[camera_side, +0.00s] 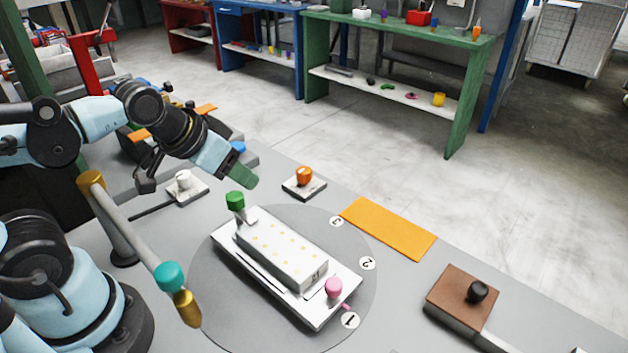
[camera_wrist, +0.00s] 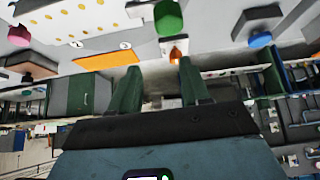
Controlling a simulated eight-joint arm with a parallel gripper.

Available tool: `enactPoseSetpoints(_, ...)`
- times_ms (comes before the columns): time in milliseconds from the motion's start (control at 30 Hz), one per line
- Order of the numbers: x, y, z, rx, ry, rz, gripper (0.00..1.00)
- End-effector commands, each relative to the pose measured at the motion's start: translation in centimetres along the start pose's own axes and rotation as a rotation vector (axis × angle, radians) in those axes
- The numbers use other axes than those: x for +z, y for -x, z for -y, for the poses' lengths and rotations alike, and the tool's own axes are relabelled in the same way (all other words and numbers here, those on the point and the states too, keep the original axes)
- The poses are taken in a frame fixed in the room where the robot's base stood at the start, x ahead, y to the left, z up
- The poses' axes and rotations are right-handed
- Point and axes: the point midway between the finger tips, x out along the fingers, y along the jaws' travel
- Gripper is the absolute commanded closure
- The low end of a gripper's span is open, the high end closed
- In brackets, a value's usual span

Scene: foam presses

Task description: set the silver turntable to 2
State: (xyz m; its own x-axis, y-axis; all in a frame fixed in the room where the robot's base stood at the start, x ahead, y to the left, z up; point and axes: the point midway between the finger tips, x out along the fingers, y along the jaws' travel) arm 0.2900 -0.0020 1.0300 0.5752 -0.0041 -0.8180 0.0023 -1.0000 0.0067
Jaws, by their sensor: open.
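The silver turntable (camera_side: 215,300) is a flat grey disc with a white plate and a long white block (camera_side: 282,248) with yellow dots on it. A green knob (camera_side: 235,201) stands at the block's far-left end; it also shows in the wrist view (camera_wrist: 168,17). A pink knob (camera_side: 333,288) stands at the near-right end, and a small pink pointer beside it lies near label 1 (camera_side: 350,320). Label 2 (camera_side: 367,263) and label 3 (camera_side: 336,221) follow along the rim. My gripper (camera_side: 247,182) is open and empty, above and apart from the green knob; its green fingers show in the wrist view (camera_wrist: 155,75).
An orange knob (camera_side: 304,175) on a white base stands behind the disc. An orange pad (camera_side: 388,228) and a brown block with a black knob (camera_side: 477,291) lie to the right. A grey post with a teal and gold end (camera_side: 170,276) rises at the left.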

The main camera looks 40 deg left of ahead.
Motion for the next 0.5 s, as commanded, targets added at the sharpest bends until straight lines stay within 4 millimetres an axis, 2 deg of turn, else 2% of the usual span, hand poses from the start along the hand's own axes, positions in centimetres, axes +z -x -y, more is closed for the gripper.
enactPoseSetpoints(167, -1.3, 0.3, -3.1, 0.048, 0.042, 0.092, 0.61)
enactPoseSetpoints(333, -2.6, 0.8, -8.6, 0.078, 0.118, 0.267, 0.61)
enactPoseSetpoints(500, -2.8, 1.2, -14.4, 0.043, 0.18, 0.437, 0.61)
